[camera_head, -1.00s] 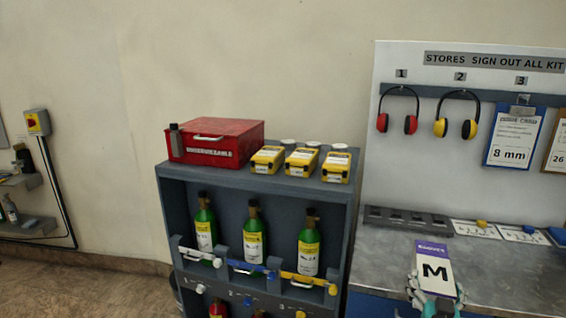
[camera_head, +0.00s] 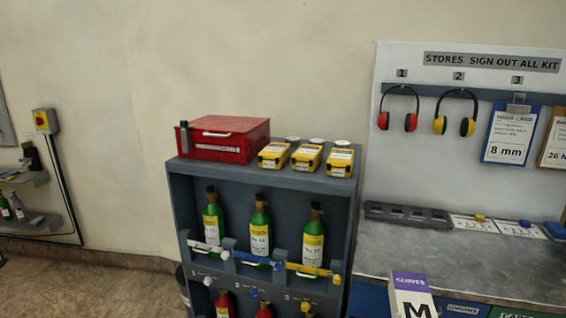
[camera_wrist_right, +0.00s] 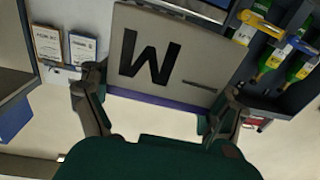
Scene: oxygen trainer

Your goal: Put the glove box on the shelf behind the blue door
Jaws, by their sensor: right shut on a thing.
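The glove box (camera_head: 412,297), white with a purple end and a black M, shows at the bottom edge of the head view, in front of the bench. Its lower part is cut off. In the right wrist view the box (camera_wrist_right: 160,58) sits between the fingers of my right gripper (camera_wrist_right: 158,104), which is shut on it. A blue front (camera_head: 464,309) with a label shows under the bench edge; most of it is out of frame, and I cannot tell whether it is open. The shelf behind it is not visible. My left gripper is not in view.
A grey metal bench (camera_head: 480,268) stands at right with a kit board (camera_head: 470,150) behind it. A dark rack (camera_head: 175,200) of green bottles stands left of the bench, with a red case (camera_head: 222,140) and yellow boxes on top. Floor is open at far left.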

